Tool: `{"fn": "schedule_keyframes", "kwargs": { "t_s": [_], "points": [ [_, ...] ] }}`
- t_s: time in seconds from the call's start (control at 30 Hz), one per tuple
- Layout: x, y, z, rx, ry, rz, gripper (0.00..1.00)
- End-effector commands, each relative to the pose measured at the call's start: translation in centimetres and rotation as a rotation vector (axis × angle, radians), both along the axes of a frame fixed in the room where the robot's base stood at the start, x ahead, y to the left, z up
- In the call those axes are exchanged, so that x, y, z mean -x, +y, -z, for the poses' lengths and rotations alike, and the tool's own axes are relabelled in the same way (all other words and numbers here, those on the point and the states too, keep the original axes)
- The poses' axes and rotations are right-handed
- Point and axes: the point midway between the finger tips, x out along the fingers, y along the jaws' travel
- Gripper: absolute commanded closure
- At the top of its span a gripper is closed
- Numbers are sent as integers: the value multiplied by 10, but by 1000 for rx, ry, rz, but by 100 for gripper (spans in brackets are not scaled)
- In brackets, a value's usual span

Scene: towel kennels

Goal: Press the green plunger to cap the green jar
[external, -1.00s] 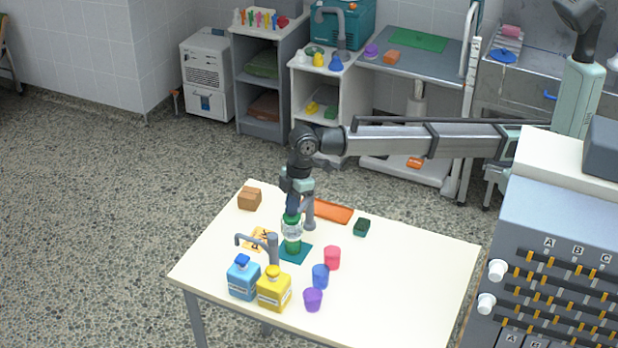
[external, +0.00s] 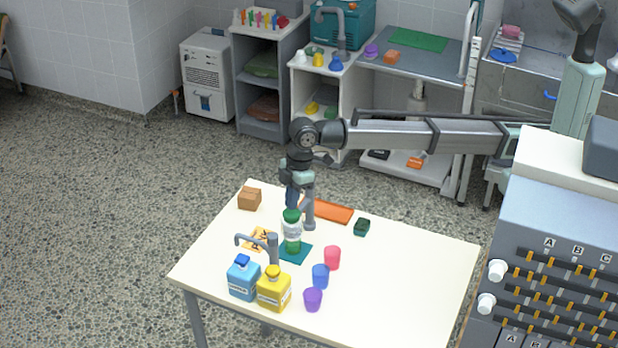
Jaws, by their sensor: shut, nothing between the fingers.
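The green plunger (external: 291,216) is at the top of a clear and green jar assembly on the table, with the green jar (external: 293,247) below it. The assembly stands upright on a teal mat (external: 301,256). My gripper (external: 292,206) points down from above, shut and empty, with its tips just over or behind the plunger's top. I cannot tell whether the tips touch it. A grey post stands beside the assembly. The seam between cap and jar is too small to make out.
A grey tap (external: 272,247), a blue bottle (external: 243,279) and a yellow bottle (external: 274,290) stand in front. Red (external: 332,257), blue (external: 320,276) and purple (external: 313,299) cups are to the right. An orange tray (external: 330,211) lies behind. The table's right side is clear.

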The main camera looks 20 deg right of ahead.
Motion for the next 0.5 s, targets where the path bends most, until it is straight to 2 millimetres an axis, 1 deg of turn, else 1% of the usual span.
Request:
{"fn": "schedule_keyframes", "kwargs": {
  "t_s": [0.33, 0.5],
  "points": [
    [0, 0, -1, 0, 0, 0, 100],
    [0, 0, -10, -1, 0, 0, 100]
  ]
}}
